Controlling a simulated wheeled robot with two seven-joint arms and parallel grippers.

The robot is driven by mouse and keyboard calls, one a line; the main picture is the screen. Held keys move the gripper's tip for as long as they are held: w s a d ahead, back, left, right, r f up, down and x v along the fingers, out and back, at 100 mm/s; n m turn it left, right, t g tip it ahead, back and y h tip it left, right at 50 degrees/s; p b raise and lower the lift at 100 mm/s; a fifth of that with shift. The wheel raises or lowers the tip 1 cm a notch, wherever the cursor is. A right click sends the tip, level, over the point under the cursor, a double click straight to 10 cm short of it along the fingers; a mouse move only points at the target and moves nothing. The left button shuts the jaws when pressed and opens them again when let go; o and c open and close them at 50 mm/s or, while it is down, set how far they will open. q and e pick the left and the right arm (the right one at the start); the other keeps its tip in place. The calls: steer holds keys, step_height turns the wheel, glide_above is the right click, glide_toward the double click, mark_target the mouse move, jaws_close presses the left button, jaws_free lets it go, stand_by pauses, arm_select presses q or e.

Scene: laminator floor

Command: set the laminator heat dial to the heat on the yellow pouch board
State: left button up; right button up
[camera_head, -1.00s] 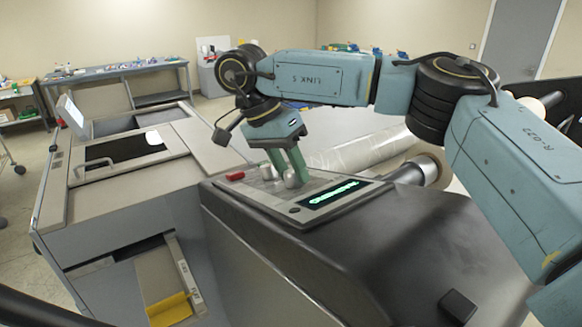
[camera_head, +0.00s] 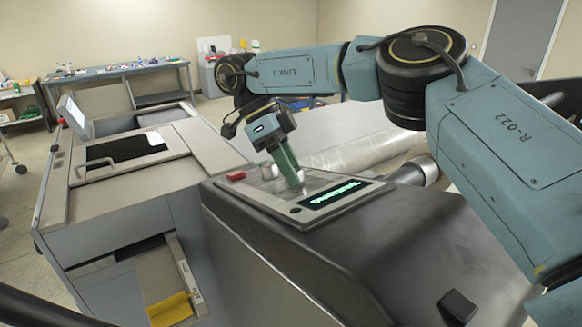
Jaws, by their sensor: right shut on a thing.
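The laminator's control panel (camera_head: 314,216) lies on top of the dark housing. It carries a lit green display (camera_head: 335,194) whose text I cannot read, a red switch (camera_head: 236,176) and a silver knob (camera_head: 268,171). My right gripper (camera_head: 296,183) reaches down onto the panel and is shut on another knob, the dial (camera_head: 299,188), which is mostly hidden by the fingers. The fingers show nearly edge-on. A yellow piece (camera_head: 170,309) shows at the low front tray; I cannot tell whether it is the pouch board, and no heat figure is readable. My left gripper is not in view.
A clear film roll (camera_head: 365,152) lies behind the panel. A small black block (camera_head: 458,306) stands on the housing at the lower right. The laminator's left bed (camera_head: 130,185) has an open well and a raised small screen (camera_head: 72,110). A workbench (camera_head: 120,75) stands far back.

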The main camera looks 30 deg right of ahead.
steer(key=shift+m+g+y, duration=0.4)
steer(key=shift+m+g, duration=0.1)
steer(key=shift+m, duration=1.5)
steer(key=o, duration=1)
